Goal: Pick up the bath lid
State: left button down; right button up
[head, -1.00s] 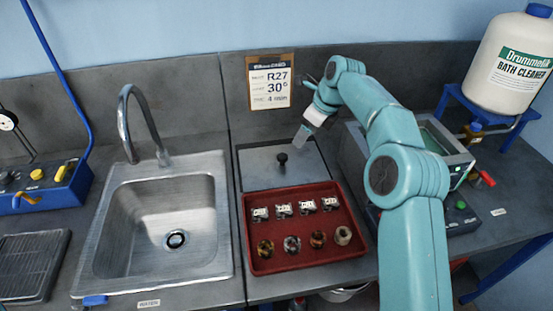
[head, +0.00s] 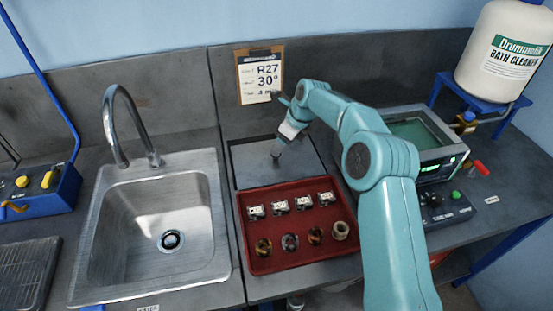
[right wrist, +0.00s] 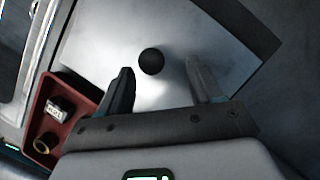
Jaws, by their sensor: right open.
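The bath lid is a flat grey metal plate (head: 250,165) with a black round knob; it lies on the bench behind the red tray. In the right wrist view the lid (right wrist: 100,40) fills the upper middle, and its knob (right wrist: 151,61) shows just beyond the fingertips, between their lines. My left gripper is not in view.
The red tray (head: 245,226) with several small parts lies in front of the lid. A sink with a faucet (head: 110,150) is at left. A clipboard (head: 260,78) hangs behind.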

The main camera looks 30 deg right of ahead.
jog(key=shift+a+f, duration=0.1)
jog(key=shift+a, duration=0.25)
jog(key=shift+s+a+f+p, duration=0.2)
jog(key=shift+a+f+p, duration=0.5)
jog(key=shift+a+p, duration=0.1)
jog(key=f, duration=0.1)
jog(key=w+f, duration=0.1)
jog(key=f, duration=0.1)
jog(key=shift+w+d, duration=0.3)
jog(key=shift+w, duration=0.1)
jog(key=shift+s+a+r, duration=0.35)
jog(key=shift+s+r, duration=0.05)
jog(key=shift+c, duration=0.6)
jog(key=c, duration=0.6)
jog(key=shift+w+d+f, duration=0.15)
jog(key=shift+d+f, duration=0.05)
jog(key=shift+d, duration=0.05)
grip_shut()
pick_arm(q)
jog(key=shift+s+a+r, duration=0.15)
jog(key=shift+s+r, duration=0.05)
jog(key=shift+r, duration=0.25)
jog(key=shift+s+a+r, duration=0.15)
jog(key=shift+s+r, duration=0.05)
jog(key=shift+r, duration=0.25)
pick_arm(e)
jog(key=shift+r, duration=0.1)
